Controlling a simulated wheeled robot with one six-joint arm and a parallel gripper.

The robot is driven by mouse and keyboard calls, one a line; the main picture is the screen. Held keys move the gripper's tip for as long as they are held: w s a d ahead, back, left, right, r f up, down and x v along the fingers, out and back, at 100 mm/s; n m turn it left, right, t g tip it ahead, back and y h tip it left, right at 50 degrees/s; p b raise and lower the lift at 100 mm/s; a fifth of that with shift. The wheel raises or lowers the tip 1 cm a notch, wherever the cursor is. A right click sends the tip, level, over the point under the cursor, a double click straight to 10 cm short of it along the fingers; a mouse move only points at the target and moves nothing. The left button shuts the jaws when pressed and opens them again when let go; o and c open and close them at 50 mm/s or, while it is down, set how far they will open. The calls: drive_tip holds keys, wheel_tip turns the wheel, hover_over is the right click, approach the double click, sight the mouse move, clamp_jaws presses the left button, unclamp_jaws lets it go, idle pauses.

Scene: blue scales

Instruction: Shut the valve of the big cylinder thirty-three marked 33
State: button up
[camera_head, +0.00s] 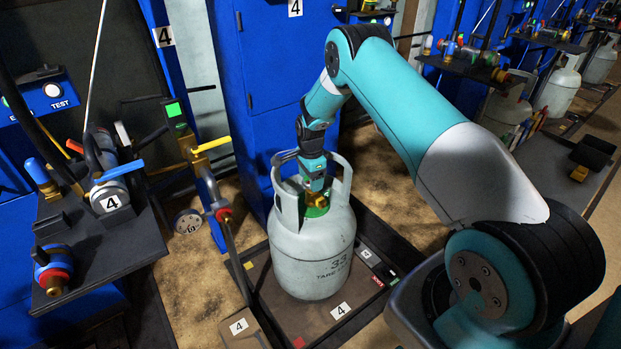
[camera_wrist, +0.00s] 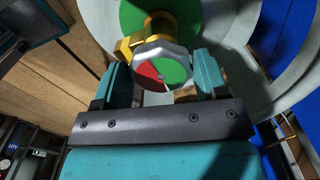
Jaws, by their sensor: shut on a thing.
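The big cylinder (camera_head: 312,250) is pale grey and marked 33. It stands upright on a dark scale platform (camera_head: 262,290). Its brass valve (camera_head: 316,199) sits inside the collar at the top. In the wrist view the valve's handwheel (camera_wrist: 163,73) is a metal-rimmed knob with a red and a green section, in front of the brass body (camera_wrist: 150,42). My gripper (camera_head: 313,180) reaches down into the collar from above. In the wrist view its two teal fingers (camera_wrist: 163,80) stand on either side of the handwheel and are shut on it. The fingertips are partly hidden in the head view.
A dark shelf (camera_head: 100,245) with hoses and a fitting marked 4 stands at the left. A yellow-handled brass valve (camera_head: 205,150) is on a post left of the cylinder. Blue cabinets (camera_head: 262,90) rise behind. Other cylinders (camera_head: 557,92) stand at the far right.

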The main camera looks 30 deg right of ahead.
idle(0.3)
drive_tip(key=o, duration=0.9)
drive_tip(key=shift+r, duration=0.1)
wheel_tip(320, 180, up, 17)
drive_tip(key=shift+r+p, duration=0.15)
drive_tip(key=shift+p, duration=0.75)
